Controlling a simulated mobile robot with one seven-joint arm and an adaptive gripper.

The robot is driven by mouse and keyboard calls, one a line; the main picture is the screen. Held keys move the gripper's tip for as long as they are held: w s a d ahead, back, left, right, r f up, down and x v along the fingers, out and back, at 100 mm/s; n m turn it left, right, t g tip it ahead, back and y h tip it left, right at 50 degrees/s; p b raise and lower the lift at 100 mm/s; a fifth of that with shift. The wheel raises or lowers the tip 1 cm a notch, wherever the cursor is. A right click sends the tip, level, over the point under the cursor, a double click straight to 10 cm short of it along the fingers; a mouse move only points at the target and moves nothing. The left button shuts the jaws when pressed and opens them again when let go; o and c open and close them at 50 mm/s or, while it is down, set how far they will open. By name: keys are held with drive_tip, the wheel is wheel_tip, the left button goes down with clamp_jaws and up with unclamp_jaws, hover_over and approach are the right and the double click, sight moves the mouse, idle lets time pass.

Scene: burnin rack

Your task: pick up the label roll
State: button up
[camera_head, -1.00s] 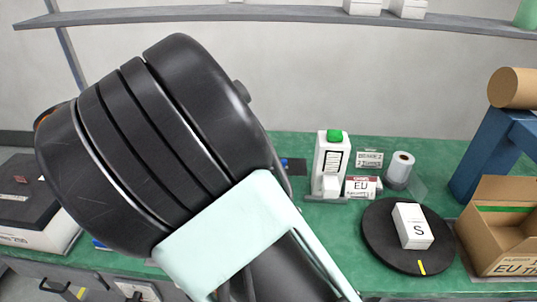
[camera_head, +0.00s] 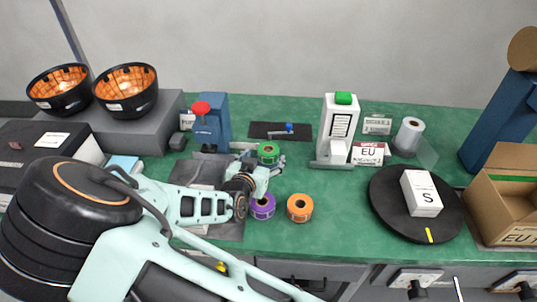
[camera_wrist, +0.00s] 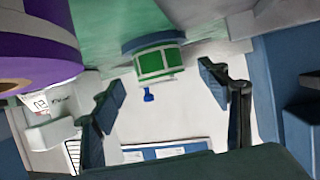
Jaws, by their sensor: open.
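Three label rolls are on the green bench in the head view: a green roll (camera_head: 268,153), a purple roll (camera_head: 262,207) and an orange roll (camera_head: 300,208). My gripper (camera_head: 272,171) is low over the bench between the green and purple rolls, and its forearm partly covers the purple one. In the wrist view, my gripper's (camera_wrist: 165,90) two fingers are spread apart with nothing held between them. The green roll (camera_wrist: 158,60) shows beyond the fingertips, between them. The purple roll (camera_wrist: 35,45) is large and close at the upper left, outside the fingers.
A blue press with a red knob (camera_head: 212,122) stands left of the green roll. A black tray (camera_head: 280,131) lies behind it. A white dispenser (camera_head: 337,128), a black turntable (camera_head: 385,215) with a white box (camera_head: 421,192), and a cardboard box (camera_head: 505,205) are to the right.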

sight(267, 154)
drive_tip(key=x, duration=0.5)
drive_tip(key=shift+d+f, duration=0.1)
drive_tip(key=shift+f, duration=0.1)
drive_tip(key=c, duration=1.3)
